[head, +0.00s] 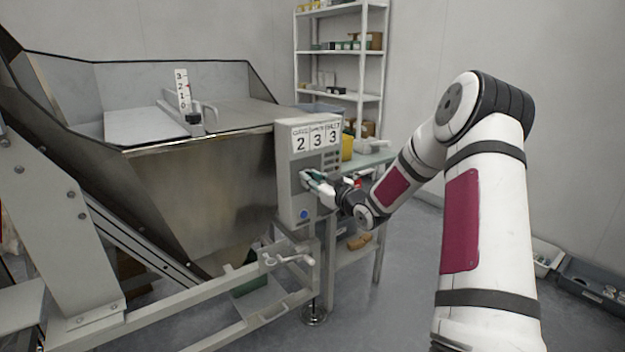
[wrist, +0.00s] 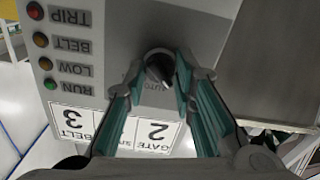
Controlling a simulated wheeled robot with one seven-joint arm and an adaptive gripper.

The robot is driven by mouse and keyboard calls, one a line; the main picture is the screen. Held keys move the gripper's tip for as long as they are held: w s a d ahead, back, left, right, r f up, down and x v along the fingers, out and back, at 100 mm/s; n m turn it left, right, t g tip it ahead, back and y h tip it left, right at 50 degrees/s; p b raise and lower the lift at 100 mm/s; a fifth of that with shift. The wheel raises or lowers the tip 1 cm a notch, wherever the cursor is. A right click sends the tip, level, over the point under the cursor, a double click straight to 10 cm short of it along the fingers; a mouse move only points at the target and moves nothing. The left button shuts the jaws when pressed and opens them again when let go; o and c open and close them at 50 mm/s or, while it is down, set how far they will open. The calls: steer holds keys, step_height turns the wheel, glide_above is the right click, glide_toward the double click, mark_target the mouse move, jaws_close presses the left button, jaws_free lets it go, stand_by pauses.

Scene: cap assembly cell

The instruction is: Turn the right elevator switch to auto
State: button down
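The black rotary switch (wrist: 160,68) is on the face of the grey control box (head: 285,165), with the word AUTO printed beside it. The wrist view shows the panel upside down. My gripper (wrist: 158,78) has its teal-padded fingers spread on either side of the switch knob. The right finger is close against the knob; a small gap shows on the left, and firm contact cannot be told. In the head view my gripper (head: 316,184) is at the front of the box and hides the switch.
The panel has number cards (head: 317,136) and a column of lamps, TRIP (wrist: 35,10) to RUN (wrist: 50,84). A blue button (head: 304,215) is low on the box. A large metal hopper (head: 200,185) stands left; a bench (head: 375,160) and shelves (head: 340,55) are behind.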

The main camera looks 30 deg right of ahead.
stand_by(0.3)
steer(key=shift+m+p, duration=3.3)
steer(key=shift+m, duration=1)
steer(key=shift+d, duration=0.1)
steer(key=c, duration=1.3)
jaws_free()
steer(key=shift+c, duration=0.2)
steer(key=s, duration=1.2)
steer(key=shift+d, duration=0.2)
